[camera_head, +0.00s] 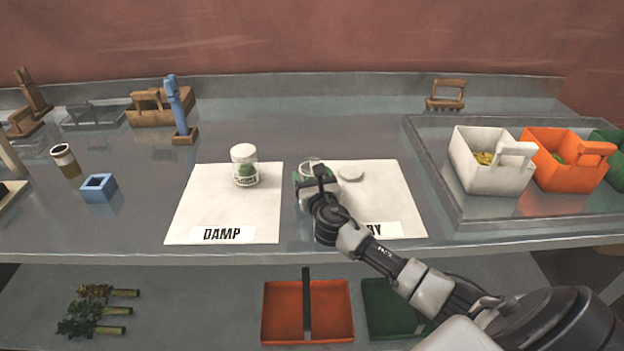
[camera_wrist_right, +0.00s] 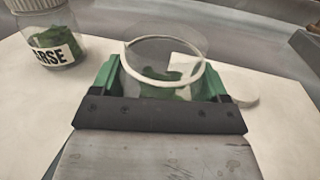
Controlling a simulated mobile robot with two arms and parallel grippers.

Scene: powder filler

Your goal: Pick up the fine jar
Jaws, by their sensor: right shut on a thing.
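The open glass jar with green contents (camera_head: 311,164), taken as the fine jar, is at the left edge of the DRY sheet (camera_head: 385,192). My right gripper (camera_head: 318,180) is shut on it. In the right wrist view the jar (camera_wrist_right: 166,60) stands upright between the green finger pads of the gripper (camera_wrist_right: 160,82). Its rim is open, and a white label shows partly; I cannot read it. I cannot tell whether its base touches the surface. A white lid (camera_head: 350,173) lies just right of the jar. My left gripper is not in view.
A lidded jar (camera_head: 244,165) stands on the DAMP sheet (camera_head: 205,205); its label ends in "ARSE" in the right wrist view (camera_wrist_right: 56,40). White (camera_head: 480,178) and orange (camera_head: 562,182) bins sit in a tray at the right.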

